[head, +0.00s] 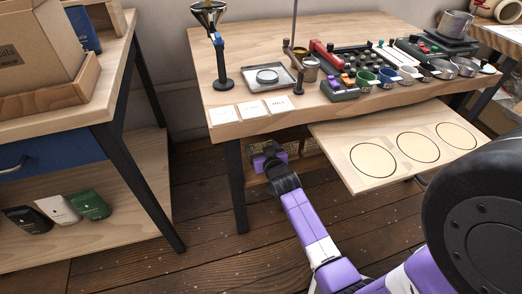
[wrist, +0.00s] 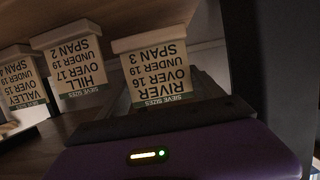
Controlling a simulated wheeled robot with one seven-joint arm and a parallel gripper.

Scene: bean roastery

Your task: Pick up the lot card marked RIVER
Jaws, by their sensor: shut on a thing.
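The lot card marked RIVER (wrist: 158,75) shows upside down in the wrist view, directly in front of my gripper. It is a pale card with dark print and a green band. My gripper (wrist: 165,108) is shut on this card at its green-banded edge; the fingertips are dark and partly hidden. Cards marked HILL (wrist: 77,65) and VALLEY (wrist: 22,80) stand to its left in the picture, apart from it. In the head view my gripper (head: 268,158) is low under the table's front edge, and the RIVER card cannot be made out there.
The table (head: 225,55) stands above my gripper, with its dark leg (head: 235,185) close by on the left. A pull-out board (head: 335,145) with three circles juts out on the right. A shelf unit (head: 120,185) with several bags stands at the left. Floor between is clear.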

